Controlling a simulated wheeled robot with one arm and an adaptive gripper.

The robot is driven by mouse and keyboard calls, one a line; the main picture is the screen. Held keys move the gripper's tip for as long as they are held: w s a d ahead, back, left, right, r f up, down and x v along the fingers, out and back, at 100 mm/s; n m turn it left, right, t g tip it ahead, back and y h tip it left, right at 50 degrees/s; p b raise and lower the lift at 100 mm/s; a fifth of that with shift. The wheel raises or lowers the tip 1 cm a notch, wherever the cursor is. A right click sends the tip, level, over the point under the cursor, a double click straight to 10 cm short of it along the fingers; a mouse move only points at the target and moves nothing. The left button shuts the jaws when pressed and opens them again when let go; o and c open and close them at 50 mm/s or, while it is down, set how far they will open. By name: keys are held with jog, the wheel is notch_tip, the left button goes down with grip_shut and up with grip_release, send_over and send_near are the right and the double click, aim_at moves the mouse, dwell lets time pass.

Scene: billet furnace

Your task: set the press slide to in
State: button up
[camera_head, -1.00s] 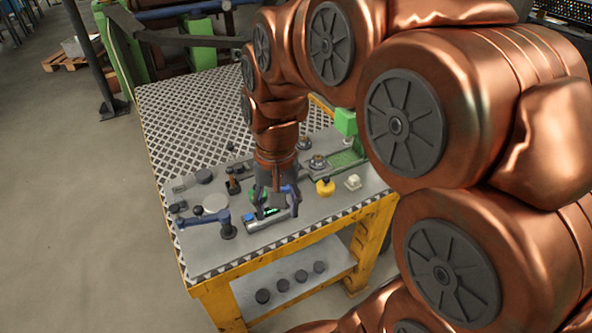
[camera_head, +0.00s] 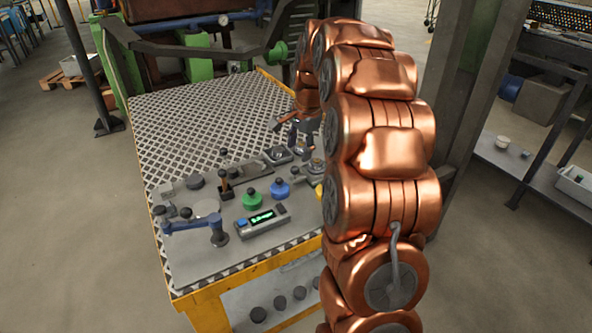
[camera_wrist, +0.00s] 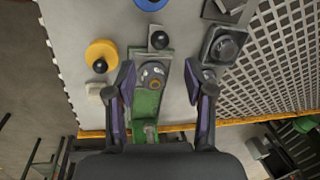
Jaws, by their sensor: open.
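The press slide is most likely the narrow green track (camera_wrist: 146,102) in the wrist view. A round grey metal piece (camera_wrist: 153,73) sits on it, and a small black knob (camera_wrist: 159,40) stands at the track's upper end. I cannot tell which position the slide is in. My gripper (camera_wrist: 160,74) is open and empty, with its purple-padded fingers on either side of the track. In the head view my gripper (camera_head: 300,134) is over the right part of the table, and my arm hides most of the green track there.
The yellow-edged table (camera_head: 200,115) carries a green knob (camera_head: 252,200), a blue knob (camera_head: 280,189), a lit display box (camera_head: 262,220) and a blue lever (camera_head: 190,224). The patterned table area at the back is clear.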

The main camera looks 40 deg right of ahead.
aim_at(296, 167)
jog(key=shift+w+a+f+p, duration=0.1)
jog(key=shift+w+f, duration=0.15)
jog(key=shift+f, duration=1)
jog(key=shift+w+d+f+p, duration=0.15)
jog(key=shift+w+f, duration=0.1)
jog(key=shift+f, duration=1.05)
jog(key=shift+w+a+f+p, duration=0.15)
jog(key=shift+w+f, duration=0.1)
jog(key=shift+f, duration=1)
grip_shut()
